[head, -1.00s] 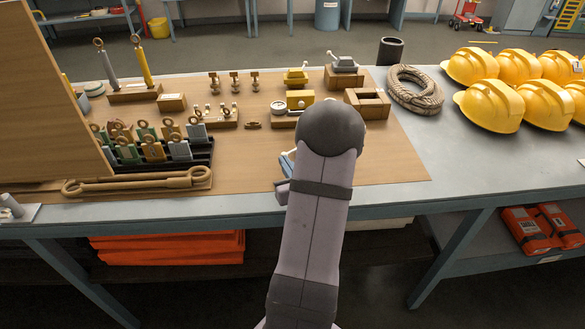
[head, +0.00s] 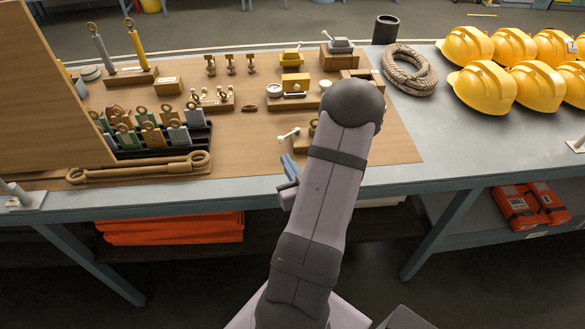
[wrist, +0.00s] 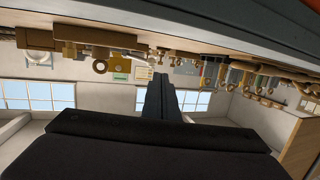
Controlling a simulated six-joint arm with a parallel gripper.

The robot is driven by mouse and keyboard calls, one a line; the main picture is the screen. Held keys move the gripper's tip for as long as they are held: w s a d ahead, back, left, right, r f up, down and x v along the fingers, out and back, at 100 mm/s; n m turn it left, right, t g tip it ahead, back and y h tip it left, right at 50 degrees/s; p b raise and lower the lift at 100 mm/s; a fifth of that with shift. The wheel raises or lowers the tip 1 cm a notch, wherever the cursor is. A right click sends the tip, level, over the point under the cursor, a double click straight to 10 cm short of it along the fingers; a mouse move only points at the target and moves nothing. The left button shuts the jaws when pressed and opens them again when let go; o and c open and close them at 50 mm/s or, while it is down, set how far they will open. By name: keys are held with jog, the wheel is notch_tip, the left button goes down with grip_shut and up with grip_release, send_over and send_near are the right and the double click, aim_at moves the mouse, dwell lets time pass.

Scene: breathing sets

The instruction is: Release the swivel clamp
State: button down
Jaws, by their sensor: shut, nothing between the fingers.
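In the head view, a small lever with a pale ball end (head: 289,135) stands by a wooden block (head: 313,127) near the bench front, partly hidden by my arm. It may be the swivel clamp, but I cannot tell for sure. My gripper (wrist: 159,80) shows in the wrist view as dark fingers shut together with nothing between them. The wrist picture is upside down, with the bench above. The fingers look apart from the bench fittings. In the head view my arm hides most of the gripper.
A black rack of tags (head: 190,148) and a large wooden spanner-like bar (head: 135,170) lie left. A rope coil (head: 408,70) and yellow helmets (head: 483,85) are right. Bare board lies left of the lever.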

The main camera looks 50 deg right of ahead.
jog(key=shift+s+a+r+p, duration=0.4)
jog(key=shift+s+a+p, duration=0.1)
jog(key=shift+p, duration=0.6)
jog(key=p+v, duration=0.2)
jog(key=v, duration=0.1)
jog(key=p+v, duration=0.1)
jog(key=p, duration=0.1)
jog(key=shift+s+a+f, duration=0.15)
jog(key=shift+a+f, duration=0.05)
jog(key=shift+a, duration=0.25)
